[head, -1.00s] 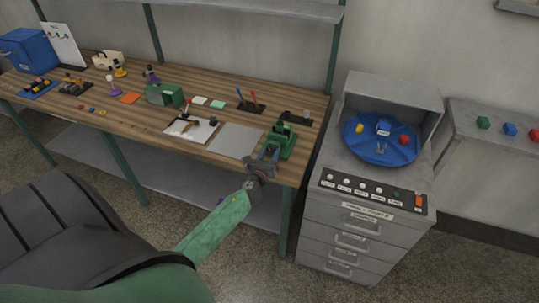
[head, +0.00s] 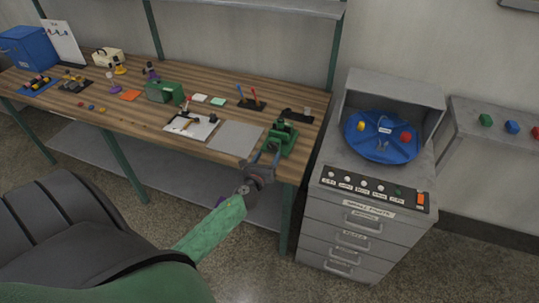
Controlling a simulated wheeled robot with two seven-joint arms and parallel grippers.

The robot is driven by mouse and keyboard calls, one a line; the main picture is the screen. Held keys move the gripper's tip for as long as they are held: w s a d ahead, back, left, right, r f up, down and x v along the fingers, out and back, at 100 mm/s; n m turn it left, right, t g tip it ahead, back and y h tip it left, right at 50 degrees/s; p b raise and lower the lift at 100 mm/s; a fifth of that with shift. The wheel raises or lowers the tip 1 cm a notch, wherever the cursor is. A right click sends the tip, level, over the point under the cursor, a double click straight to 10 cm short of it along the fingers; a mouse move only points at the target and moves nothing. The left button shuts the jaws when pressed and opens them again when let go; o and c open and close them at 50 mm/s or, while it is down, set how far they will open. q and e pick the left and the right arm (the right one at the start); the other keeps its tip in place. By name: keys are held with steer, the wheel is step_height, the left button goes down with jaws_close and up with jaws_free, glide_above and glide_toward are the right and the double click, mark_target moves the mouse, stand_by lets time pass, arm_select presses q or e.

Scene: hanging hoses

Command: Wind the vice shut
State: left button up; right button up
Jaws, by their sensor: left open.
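The green vice (head: 284,136) stands at the right front corner of the wooden workbench (head: 225,95). My left gripper (head: 266,158) is at the bench's front edge, just in front of and below the vice. Its two fingers are spread and point up toward the vice's front. The vice's handle and the gap between its jaws are too small or covered to make out. I cannot tell whether a finger touches the vice. My right gripper is not in view.
A grey plate (head: 236,138) lies bare left of the vice. A grey drawer cabinet (head: 350,215) with a blue turntable (head: 382,147) stands to the right, close to the bench end. Several small items fill the bench's left part.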

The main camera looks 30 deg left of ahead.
arm_select(q)
steer(key=shift+b+v, duration=0.6)
steer(key=shift+v, duration=1.65)
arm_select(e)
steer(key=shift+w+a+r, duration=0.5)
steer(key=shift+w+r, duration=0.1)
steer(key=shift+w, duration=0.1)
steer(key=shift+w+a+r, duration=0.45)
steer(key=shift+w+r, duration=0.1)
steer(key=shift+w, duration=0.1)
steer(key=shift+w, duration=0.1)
